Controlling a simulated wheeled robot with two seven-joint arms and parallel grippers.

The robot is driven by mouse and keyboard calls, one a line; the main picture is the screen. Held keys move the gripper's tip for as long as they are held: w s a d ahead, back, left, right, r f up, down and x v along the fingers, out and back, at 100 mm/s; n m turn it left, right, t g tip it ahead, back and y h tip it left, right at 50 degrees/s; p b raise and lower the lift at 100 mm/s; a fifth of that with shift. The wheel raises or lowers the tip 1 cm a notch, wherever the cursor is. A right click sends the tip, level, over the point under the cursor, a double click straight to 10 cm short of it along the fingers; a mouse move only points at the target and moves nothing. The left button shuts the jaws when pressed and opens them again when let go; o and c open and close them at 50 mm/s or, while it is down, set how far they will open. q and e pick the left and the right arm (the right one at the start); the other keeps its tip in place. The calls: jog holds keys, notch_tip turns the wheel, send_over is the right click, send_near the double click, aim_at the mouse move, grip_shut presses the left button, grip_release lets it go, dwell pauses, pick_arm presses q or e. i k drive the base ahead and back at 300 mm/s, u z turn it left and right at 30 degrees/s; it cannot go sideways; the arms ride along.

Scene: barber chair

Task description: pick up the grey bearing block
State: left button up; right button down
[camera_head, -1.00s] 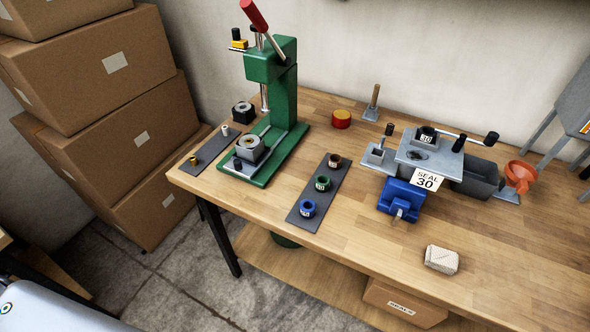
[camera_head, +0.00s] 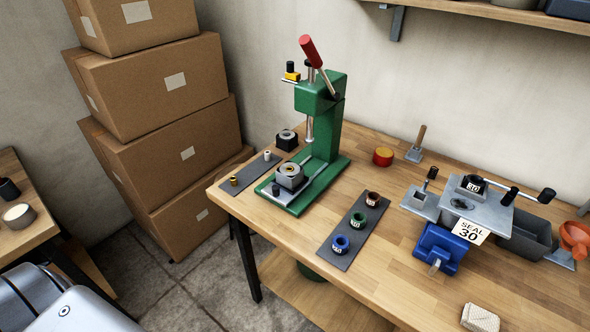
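The grey bearing block (camera_head: 291,177) sits on the base plate of the green arbor press (camera_head: 327,125), below the press ram. It is a squat grey block with a round ring or bore on top. A darker block (camera_head: 287,140) with a round opening stands on the bench behind it, left of the press column. Neither of my grippers shows in the head view.
A dark strip (camera_head: 240,172) with small bushings lies left of the press. Another strip (camera_head: 340,254) with blue, green and brown rings lies right of it. A blue-and-grey seal fixture (camera_head: 440,245) stands further right. Stacked cartons (camera_head: 165,95) are behind left. A side table (camera_head: 25,236) is at left.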

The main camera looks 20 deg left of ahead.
aim_at(290, 179)
jog(key=z, duration=1.6)
jog(key=k, duration=0.35)
jog(key=u, duration=1.15)
